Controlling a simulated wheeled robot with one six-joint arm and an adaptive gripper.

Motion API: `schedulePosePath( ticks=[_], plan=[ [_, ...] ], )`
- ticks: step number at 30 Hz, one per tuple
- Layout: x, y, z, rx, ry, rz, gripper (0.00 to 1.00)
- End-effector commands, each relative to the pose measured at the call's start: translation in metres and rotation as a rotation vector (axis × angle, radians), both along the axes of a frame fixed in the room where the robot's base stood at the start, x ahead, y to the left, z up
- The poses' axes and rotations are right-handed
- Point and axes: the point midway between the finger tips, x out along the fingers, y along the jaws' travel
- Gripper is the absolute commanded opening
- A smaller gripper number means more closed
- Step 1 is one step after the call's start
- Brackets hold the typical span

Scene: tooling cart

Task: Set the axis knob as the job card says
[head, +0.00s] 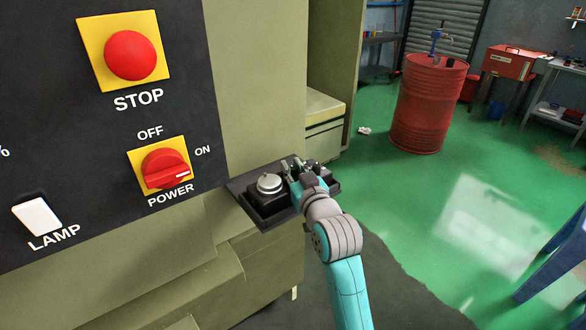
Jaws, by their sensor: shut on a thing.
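A small black control box (252,199) sticks out from the machine's side, below and right of the main panel. A round silver dial (270,183) sits on its left part, clear of my fingers. My gripper (297,168) is over the box's middle, right of the dial, with its fingers down at the top face. It is shut on a small knob there, mostly hidden by the fingers. I cannot read any marks, so I cannot tell which knob it is or where it points. More small dark parts show just beyond the gripper. No job card can be made out.
The machine panel at left has a red STOP button (132,55), a red POWER switch (166,170) with its white mark toward ON, and a white LAMP switch (37,216). A red drum (428,104) stands farther back. Green floor (450,210) at right is open.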

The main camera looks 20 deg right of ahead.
Motion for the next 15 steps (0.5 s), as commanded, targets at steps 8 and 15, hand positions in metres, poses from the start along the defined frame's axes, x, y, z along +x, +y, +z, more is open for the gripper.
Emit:
schedulePosePath(
  ticks=[8, 15],
  plan=[
    [-0.0004, 0.0006, -0.0012, -0.001, 0.0, -0.066, 0.0],
    [-0.0006, 0.0, -0.0011, -0.001, 0.0, -0.07, 0.0]
  ],
)
